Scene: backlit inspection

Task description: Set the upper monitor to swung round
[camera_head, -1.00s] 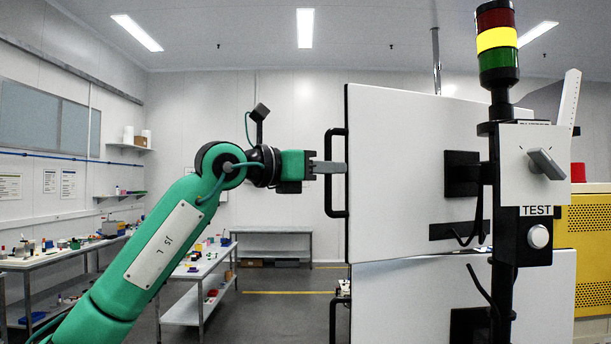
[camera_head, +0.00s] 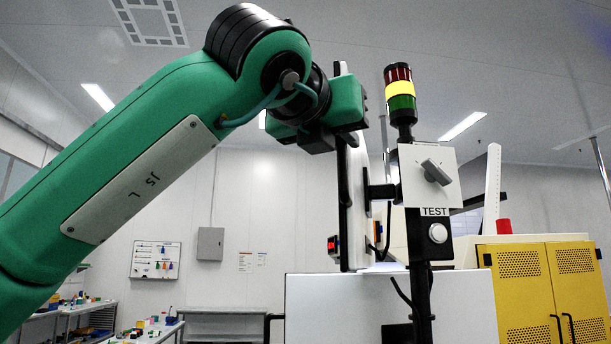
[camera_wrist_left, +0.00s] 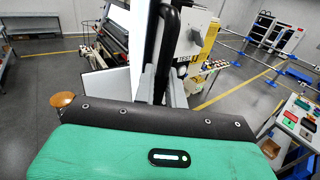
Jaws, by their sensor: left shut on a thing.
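The upper monitor (camera_head: 357,215) is a white panel with a black frame on the dark post, now seen almost edge-on. My left gripper (camera_head: 346,139) is at its upper part, shut on the monitor's handle. The fingers are largely hidden by the gripper body in the head view. In the left wrist view the black handle (camera_wrist_left: 170,40) runs up between the fingers (camera_wrist_left: 165,92), beside the white panel. The lower monitor (camera_head: 335,310) is a white panel facing me below. My right gripper is in neither view.
The post carries a switch box (camera_head: 430,176), a TEST button (camera_head: 438,233) and a signal tower (camera_head: 400,95) lit yellow, close right of the upper monitor. A yellow cabinet (camera_head: 545,290) stands further right. Benches (camera_head: 150,332) are at the back left; floor there looks open.

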